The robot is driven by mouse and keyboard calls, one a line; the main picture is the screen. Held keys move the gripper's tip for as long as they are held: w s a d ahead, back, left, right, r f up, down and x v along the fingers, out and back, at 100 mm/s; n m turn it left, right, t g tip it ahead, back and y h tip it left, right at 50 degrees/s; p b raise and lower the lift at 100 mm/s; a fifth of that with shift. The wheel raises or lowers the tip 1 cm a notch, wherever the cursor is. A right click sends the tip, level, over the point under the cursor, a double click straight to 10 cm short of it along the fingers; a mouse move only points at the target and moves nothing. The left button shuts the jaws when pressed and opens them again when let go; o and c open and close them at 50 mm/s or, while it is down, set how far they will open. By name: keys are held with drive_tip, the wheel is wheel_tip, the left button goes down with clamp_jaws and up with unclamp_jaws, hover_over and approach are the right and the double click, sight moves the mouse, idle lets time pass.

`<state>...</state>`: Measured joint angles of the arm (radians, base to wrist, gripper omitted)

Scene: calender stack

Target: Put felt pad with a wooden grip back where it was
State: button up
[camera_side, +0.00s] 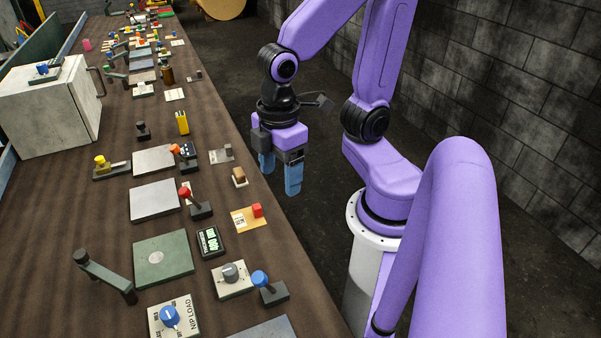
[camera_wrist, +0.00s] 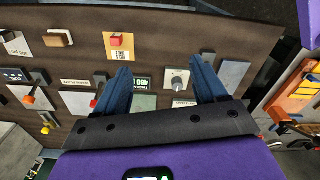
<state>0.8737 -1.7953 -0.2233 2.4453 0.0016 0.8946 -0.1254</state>
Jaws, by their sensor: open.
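The felt pad with a wooden grip looks to be the small pale pad with a brown wooden block on top (camera_side: 239,175), lying near the right edge of the bench. It also shows at the upper left in the wrist view (camera_wrist: 58,38). My gripper (camera_side: 279,173) is open with nothing between its blue fingers. It hangs in the air to the right of the pad, apart from it, by the bench edge. In the wrist view the fingers (camera_wrist: 160,78) point toward the bench, and the pad lies left of both.
A yellow card with a red block (camera_side: 248,216) lies in front of the pad. A grey block on a plate (camera_side: 222,154) sits behind it. A red-knobbed lever (camera_side: 194,203) and a green display (camera_side: 210,242) stand nearby. Bare bench (camera_side: 90,215) shows at left.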

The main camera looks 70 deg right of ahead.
drive_tip(key=shift+n, duration=0.3)
drive_tip(key=shift+s+r, duration=0.1)
drive_tip(key=shift+s, duration=1.95)
